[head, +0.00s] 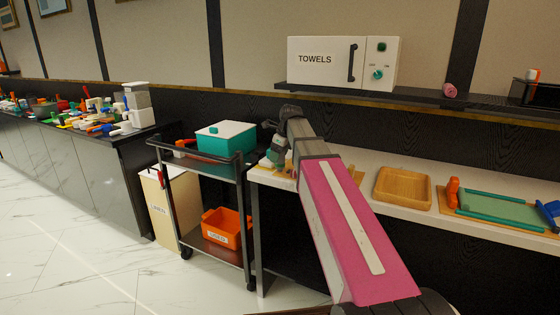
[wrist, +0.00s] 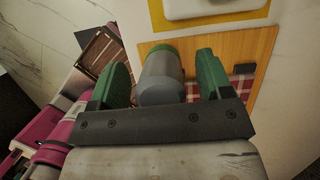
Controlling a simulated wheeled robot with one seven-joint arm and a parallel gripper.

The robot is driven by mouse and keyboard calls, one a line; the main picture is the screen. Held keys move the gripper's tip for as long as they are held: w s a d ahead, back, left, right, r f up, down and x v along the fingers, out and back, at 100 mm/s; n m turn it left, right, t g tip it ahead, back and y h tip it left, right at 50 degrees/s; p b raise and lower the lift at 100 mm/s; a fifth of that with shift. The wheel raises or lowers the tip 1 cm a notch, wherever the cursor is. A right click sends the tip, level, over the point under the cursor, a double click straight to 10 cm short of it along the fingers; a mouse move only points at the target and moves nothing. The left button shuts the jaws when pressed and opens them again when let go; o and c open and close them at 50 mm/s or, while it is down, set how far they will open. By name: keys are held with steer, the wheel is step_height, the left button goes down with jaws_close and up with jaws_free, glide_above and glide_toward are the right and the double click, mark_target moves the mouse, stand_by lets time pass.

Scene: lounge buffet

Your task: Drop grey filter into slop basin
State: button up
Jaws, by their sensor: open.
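My gripper (wrist: 162,66) is open, with a green finger on each side of a grey cylinder (wrist: 161,82) that has a green far end. This cylinder may be the grey filter. It lies between the fingers with gaps visible on both sides, over a wooden board (wrist: 225,44). In the head view my gripper (head: 272,158) is at the left end of the white counter, and my arm hides most of what is there. I cannot tell which container is the slop basin. An orange bin (head: 222,228) with a small label stands on the cart's lower shelf.
A black cart (head: 203,167) stands left of the counter (head: 405,215), with a teal, white-lidded box (head: 226,138) on top. A wooden tray (head: 403,187) and a green tray (head: 500,208) lie to the right. A towel cabinet (head: 342,63) is on the shelf above.

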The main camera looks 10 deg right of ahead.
steer(key=c, duration=1.1)
steer(key=shift+c, duration=0.2)
